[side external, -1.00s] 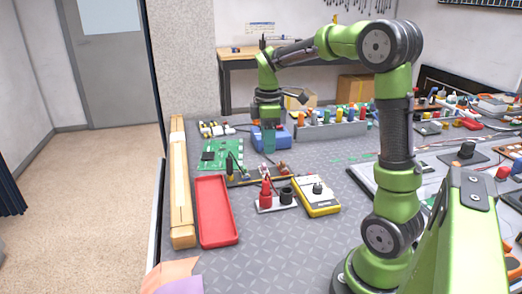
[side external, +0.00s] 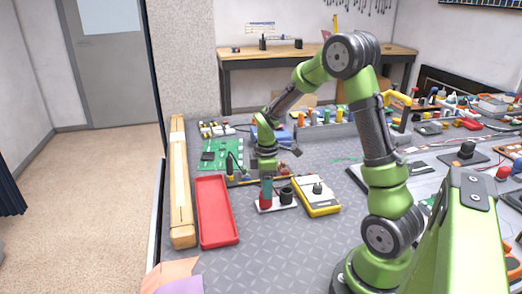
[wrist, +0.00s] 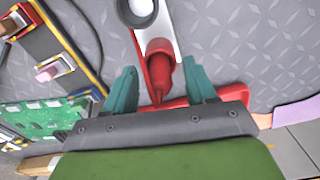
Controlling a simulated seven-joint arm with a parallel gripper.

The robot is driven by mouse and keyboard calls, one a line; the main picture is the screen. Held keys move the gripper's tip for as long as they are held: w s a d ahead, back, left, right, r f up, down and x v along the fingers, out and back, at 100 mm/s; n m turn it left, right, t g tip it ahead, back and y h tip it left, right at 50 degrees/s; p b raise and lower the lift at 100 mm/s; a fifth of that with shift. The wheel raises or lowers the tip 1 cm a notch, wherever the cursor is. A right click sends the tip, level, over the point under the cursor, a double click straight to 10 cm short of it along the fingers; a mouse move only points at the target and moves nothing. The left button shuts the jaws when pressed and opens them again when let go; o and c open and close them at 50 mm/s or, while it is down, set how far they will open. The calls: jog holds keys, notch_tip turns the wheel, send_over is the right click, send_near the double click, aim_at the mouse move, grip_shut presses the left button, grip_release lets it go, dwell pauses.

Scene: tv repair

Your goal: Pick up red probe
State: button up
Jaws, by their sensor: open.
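The red probe (side external: 265,202) stands in a small white holder (side external: 277,207) beside a black probe (side external: 286,195). In the wrist view, the red probe (wrist: 161,76) lies between the two teal fingers of my gripper (wrist: 159,68), with a visible gap on each side. In the side view, my gripper (side external: 266,182) is lowered over the red probe and hides its upper part. The gripper is open and holds nothing.
A yellow multimeter (side external: 318,197) is close on the right. A red tray (side external: 215,210) and a wooden bar (side external: 181,190) lie to the left. A green circuit board (side external: 221,153) is behind.

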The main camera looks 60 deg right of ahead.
jog(key=shift+f, duration=0.2)
grip_shut()
jog(key=shift+r, duration=0.15)
notch_tip(320, 180, up, 9)
jog(key=shift+d+f, duration=0.1)
jog(key=shift+f, duration=0.1)
jog(key=w+d, duration=0.7)
jog(key=w, duration=0.5)
jog(key=shift+d+r, duration=0.2)
jog(key=shift+d, duration=0.05)
